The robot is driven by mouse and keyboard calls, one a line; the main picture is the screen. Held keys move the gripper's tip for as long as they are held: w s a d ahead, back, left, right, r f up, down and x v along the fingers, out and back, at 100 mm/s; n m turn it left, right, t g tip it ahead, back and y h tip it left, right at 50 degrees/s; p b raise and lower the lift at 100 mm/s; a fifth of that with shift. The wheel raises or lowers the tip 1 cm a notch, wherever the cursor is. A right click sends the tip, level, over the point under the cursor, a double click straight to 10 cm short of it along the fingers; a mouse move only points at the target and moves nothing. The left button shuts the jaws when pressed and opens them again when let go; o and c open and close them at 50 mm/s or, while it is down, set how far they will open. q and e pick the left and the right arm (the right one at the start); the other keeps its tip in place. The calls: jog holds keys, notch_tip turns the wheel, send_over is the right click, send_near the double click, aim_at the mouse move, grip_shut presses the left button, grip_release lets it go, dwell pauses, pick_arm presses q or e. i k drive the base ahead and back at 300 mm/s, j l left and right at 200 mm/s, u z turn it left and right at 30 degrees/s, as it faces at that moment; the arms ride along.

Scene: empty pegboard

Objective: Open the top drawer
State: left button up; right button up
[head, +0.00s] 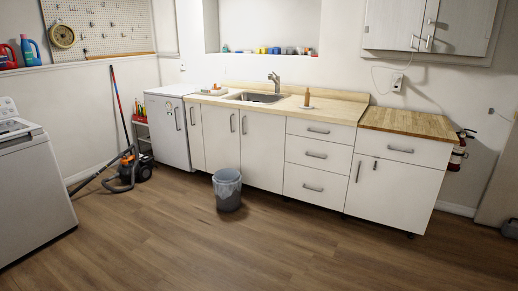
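A stack of three white drawers stands in the middle of the counter run in the head view. Its top drawer (320,131) is shut and has a horizontal metal handle (318,131). The middle drawer (318,155) and the bottom drawer (312,186) below it are shut too. A separate cabinet on the right, under a butcher-block top, has its own top drawer (402,149), also shut, with a metal handle. Neither of my grippers shows in the head view.
A grey bin (228,190) stands on the floor left of the drawers. A vacuum cleaner (132,168), a white fridge (168,130) and a washing machine (32,185) are on the left. The wooden floor (270,250) before the drawers is clear.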

aim_at(330, 132)
jog(key=i, duration=2.15)
